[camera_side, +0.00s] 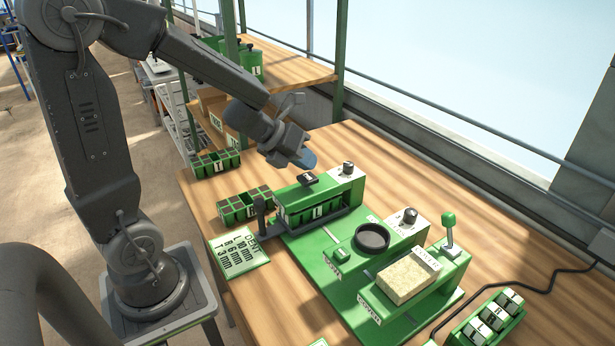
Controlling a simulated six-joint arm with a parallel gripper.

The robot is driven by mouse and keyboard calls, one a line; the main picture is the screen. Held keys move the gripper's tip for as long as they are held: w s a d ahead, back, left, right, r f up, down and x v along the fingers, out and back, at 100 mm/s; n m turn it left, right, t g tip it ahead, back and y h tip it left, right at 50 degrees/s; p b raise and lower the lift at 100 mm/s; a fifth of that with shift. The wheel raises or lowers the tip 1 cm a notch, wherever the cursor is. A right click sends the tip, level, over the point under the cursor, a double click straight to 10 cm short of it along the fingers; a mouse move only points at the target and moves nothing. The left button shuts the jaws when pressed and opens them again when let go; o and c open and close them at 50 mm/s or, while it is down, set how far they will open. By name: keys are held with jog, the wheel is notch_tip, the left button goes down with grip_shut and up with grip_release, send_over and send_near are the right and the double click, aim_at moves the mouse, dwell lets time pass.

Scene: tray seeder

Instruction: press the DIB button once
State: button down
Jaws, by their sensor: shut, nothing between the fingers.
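A small black button-like piece (308,178) with a pale mark sits on top of the green station at the back of the work area; its lettering is too small to read, so I cannot confirm it is the DIB button. A green button (341,253) sits further forward, left of the dark round dish; I cannot read a label on it either. My gripper (306,161) is shut and empty. In the picture it appears just above and behind the black piece, apparently apart from it. Its exact height above the station is hard to judge.
A green tray marked L (318,211) sits in the back station, beside a black upright handle (260,206). A dial (347,168), dark dish (371,238), beige block (405,280) and green-knobbed lever (449,222) stand nearby. Bare table lies behind right.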

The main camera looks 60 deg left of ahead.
aim_at(306, 176)
jog(key=shift+f, duration=0.4)
jog(key=shift+f, duration=0.8)
dwell(0.8)
jog(key=shift+r, duration=1.25)
jog(key=shift+r, duration=2.5)
